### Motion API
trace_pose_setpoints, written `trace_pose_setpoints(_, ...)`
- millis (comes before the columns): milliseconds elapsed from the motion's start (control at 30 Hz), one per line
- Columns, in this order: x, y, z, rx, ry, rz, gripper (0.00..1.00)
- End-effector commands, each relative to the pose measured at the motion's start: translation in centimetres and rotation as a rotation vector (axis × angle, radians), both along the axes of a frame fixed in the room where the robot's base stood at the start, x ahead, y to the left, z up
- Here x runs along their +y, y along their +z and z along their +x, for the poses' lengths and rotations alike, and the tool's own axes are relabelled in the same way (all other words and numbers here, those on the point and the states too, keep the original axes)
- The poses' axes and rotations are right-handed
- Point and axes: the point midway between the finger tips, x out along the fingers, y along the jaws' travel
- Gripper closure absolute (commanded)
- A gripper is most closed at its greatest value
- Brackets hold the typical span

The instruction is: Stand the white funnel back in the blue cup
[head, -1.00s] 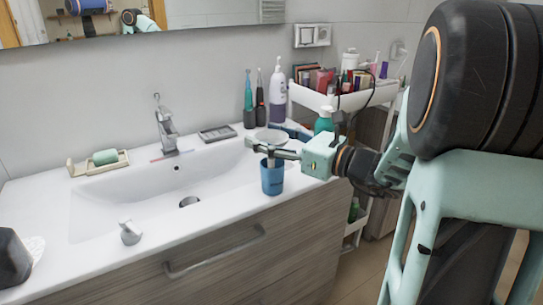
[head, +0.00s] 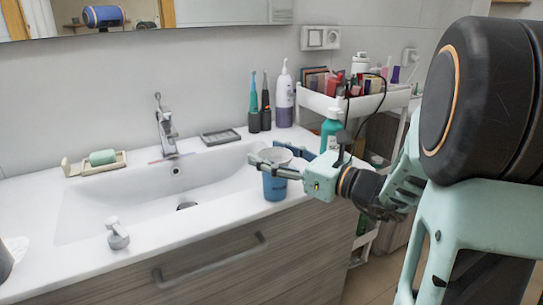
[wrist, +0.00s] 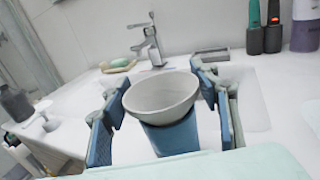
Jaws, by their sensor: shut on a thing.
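The white funnel (head: 276,153) is upright, wide mouth up, directly above the blue cup (head: 274,187). The cup stands upright on the counter at the basin's right front. My gripper (head: 263,165) reaches in from the right at the height of the cup's top, shut on the funnel. In the wrist view, the funnel (wrist: 162,96) is between the two fingers (wrist: 163,112), with the cup (wrist: 173,137) below. The funnel's spout is hidden, and it is unclear whether its bowl rests on the cup's rim.
The basin (head: 120,207) is left of the cup. A teal pump bottle (head: 331,130) stands close behind my gripper. Electric toothbrushes (head: 259,112) and a purple-white bottle (head: 284,98) stand at the wall. A loaded white cart (head: 360,103) is at the right.

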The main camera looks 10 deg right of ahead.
Motion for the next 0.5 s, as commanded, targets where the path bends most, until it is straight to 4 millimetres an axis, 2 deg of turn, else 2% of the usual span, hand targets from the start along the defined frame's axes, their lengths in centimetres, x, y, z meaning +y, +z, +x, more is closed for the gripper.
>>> trace_pose_setpoints(67, -0.01, -0.38, 0.01, 0.000, 0.000, 0.000, 0.61)
trace_pose_setpoints(100, -0.01, -0.33, 0.01, 0.000, 0.000, 0.000, 0.42)
trace_pose_setpoints(233, -0.01, -0.28, 0.01, 0.000, 0.000, 0.000, 0.28)
trace_pose_setpoints(500, -0.02, -0.24, 0.01, 0.000, 0.000, 0.000, 0.27)
